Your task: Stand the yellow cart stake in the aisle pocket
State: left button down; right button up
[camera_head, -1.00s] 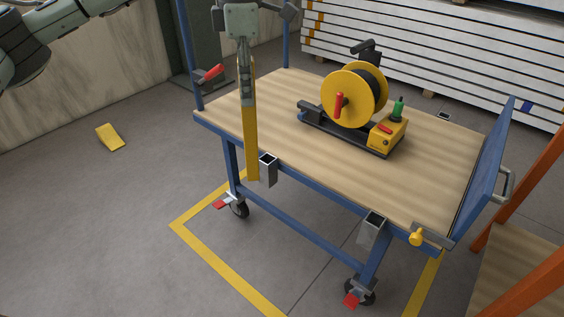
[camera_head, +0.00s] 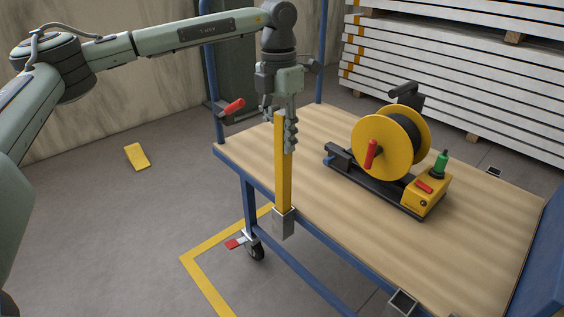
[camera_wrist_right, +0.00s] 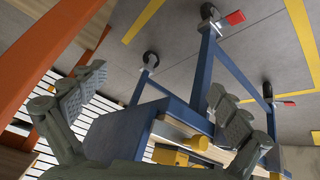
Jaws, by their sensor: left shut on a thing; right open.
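The yellow stake (camera_head: 283,165) stands about upright at the near long edge of the cart (camera_head: 470,250). Its lower end meets the mouth of a grey metal pocket (camera_head: 284,225) on that edge. The bottom is hidden there, so I cannot tell how deep it sits. My left gripper (camera_head: 281,125) is shut on the stake near its top. A second, empty pocket (camera_head: 402,302) is at the bottom of the head view. My right gripper (camera_wrist_right: 160,105) shows only in the right wrist view, fingers apart and empty, near the cart's blue end panel.
A yellow cable reel (camera_head: 385,145) on a black base stands on the wooden deck. Blue posts (camera_head: 212,95) rise at the cart's far left end. A yellow piece (camera_head: 137,157) lies on the floor at left. White stacked boards (camera_head: 450,80) stand behind. An orange frame (camera_wrist_right: 60,50) shows in the wrist view.

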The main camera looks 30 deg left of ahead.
aim_at(282, 159)
pick_arm(q)
notch_tip(282, 159, down, 6)
jog(key=shift+r, duration=0.15)
jog(key=shift+w, duration=0.1)
pick_arm(e)
jog(key=shift+w+a+r+t, duration=0.3)
jog(key=shift+w+a, duration=0.15)
jog(key=shift+w, duration=0.15)
jog(key=shift+w+a, duration=0.1)
pick_arm(q)
jog(key=c, duration=0.7)
grip_release()
jog(key=shift+c, duration=0.2)
pick_arm(e)
jog(key=shift+w+a+r, duration=0.1)
jog(key=shift+w, duration=0.05)
